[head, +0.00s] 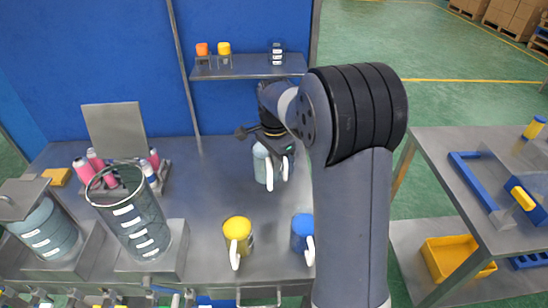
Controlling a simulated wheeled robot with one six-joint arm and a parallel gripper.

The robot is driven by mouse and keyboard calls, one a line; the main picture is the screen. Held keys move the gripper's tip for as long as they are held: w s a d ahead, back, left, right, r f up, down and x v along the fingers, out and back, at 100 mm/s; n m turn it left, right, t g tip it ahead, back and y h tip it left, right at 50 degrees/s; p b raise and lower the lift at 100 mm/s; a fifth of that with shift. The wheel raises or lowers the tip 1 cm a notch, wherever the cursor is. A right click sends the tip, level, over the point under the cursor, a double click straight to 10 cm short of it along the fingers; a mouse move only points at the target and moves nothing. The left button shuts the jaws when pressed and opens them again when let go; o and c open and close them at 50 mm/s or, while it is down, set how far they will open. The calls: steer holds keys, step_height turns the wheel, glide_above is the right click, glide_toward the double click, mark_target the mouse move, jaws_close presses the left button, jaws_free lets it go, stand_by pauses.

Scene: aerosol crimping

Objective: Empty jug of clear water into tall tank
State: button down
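The tall tank (135,222) is a clear cylinder with a dark rim and white level marks, upright on a metal base at the front left. A pale grey-blue jug (261,166) with a white handle stands at mid-table; it looks like the clear water jug, but its contents are hidden. My gripper (272,137) is right at the top of this jug, pointing down. My arm covers part of it, so I cannot tell whether the fingers are open or shut, or touching the jug. A second dark body with a white handle (285,172) shows just right of it, partly hidden.
A yellow jug (237,232) and a blue jug (302,228) stand near the front edge. A shorter lidded tank (45,232) is at far left. A rack of pink cans (104,172) stands behind the tall tank. A shelf (248,69) hangs on the back wall. Mid-table left is clear.

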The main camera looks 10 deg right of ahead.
steer(key=s+a, duration=0.2)
steer(key=s, duration=1.2)
steer(key=s+a, duration=0.3)
steer(key=s, duration=1.1)
steer(key=shift+s+a+b, duration=0.2)
steer(key=shift+a+b, duration=0.15)
steer(key=shift+b, duration=0.05)
steer(key=shift+w+f, duration=0.1)
steer(key=shift+w, duration=0.05)
